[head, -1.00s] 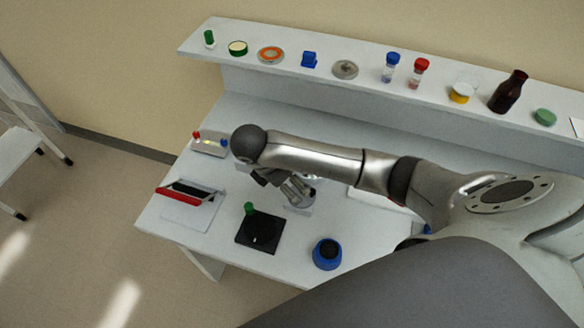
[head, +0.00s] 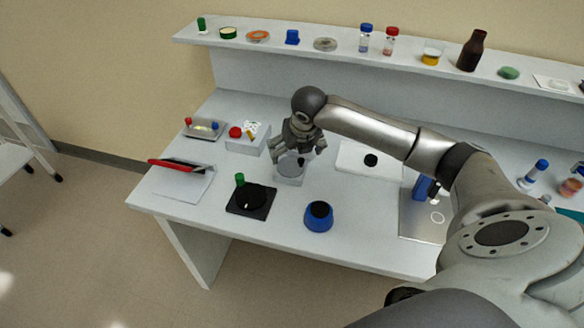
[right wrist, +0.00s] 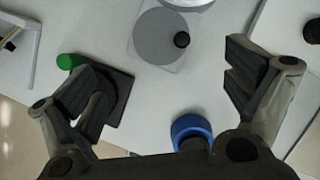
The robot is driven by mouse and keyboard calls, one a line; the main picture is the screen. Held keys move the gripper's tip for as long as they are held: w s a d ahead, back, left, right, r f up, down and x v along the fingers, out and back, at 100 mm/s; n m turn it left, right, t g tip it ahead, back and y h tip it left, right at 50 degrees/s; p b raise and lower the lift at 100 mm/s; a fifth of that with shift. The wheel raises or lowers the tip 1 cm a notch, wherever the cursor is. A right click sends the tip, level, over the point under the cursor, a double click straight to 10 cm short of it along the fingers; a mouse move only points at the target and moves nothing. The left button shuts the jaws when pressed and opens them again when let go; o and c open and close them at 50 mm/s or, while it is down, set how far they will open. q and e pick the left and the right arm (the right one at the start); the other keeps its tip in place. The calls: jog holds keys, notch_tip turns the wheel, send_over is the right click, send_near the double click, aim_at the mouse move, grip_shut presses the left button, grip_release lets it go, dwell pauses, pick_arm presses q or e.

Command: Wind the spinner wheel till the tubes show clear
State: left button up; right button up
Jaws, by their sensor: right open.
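A grey disc with a black knob sits on a pale block (head: 290,180); the disc (right wrist: 155,38) and knob (right wrist: 182,40) show clearly in the right wrist view. A black turntable (head: 250,201) with a green knob (head: 239,179) stands nearer the front edge, so I cannot tell for certain which is the spinner wheel. My right gripper (head: 301,151) is open and empty, pointing down over the grey disc; its spread fingers (right wrist: 162,72) touch nothing in the wrist view.
A white box with a red button (head: 235,132) stands left of the gripper. A white pad (head: 350,158) lies right. Bottles and dishes line the shelf (head: 400,62).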

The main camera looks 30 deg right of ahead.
aim_at(291, 166)
jog(key=x, duration=0.3)
jog(key=shift+w+f+p, duration=0.2)
jog(key=shift+f+p, duration=0.05)
jog(key=shift+p, duration=0.05)
jog(key=x, duration=0.5)
jog(key=shift+f+p, duration=0.2)
jog(key=shift+p, duration=0.1)
jog(key=shift+f, duration=0.3)
pick_arm(q)
jog(key=shift+s+r, duration=0.45)
jog(key=shift+r, duration=0.2)
pick_arm(e)
jog(key=shift+d, duration=0.1)
pick_arm(q)
jog(key=shift+w, duration=0.15)
pick_arm(e)
jog(key=shift+c, duration=0.4)
jog(key=shift+c, duration=1.1)
pick_arm(q)
jog(key=shift+d, duration=0.1)
pick_arm(e)
jog(key=c, duration=0.9)
